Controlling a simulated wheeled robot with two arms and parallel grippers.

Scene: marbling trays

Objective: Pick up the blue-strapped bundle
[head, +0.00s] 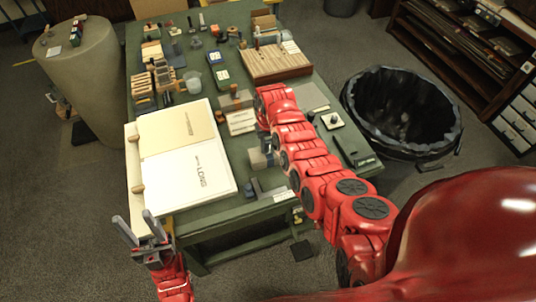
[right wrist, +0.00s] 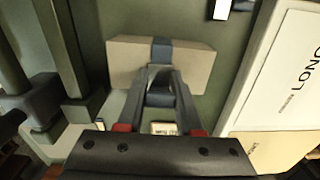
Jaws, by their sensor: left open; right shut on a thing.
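The bundle (right wrist: 195,66) is a tan-grey block with a dark blue strap around its middle. In the right wrist view, my right gripper (right wrist: 161,76) has both fingers closed in at the strap, with the bundle across their tips. In the head view the bundle (head: 258,159) shows partly, beside my right arm and right of the open white book. My right gripper is mostly hidden there. I cannot tell whether the bundle touches the table. My left gripper (head: 132,216) is open and empty at the table's front left corner.
The open book (head: 215,191) covers the table's front left. A wooden type tray (head: 270,76), small blocks and tools crowd the back of the green table (head: 218,213). A black-lined bin (head: 357,118) stands to the right, a round pedestal (head: 95,95) to the left.

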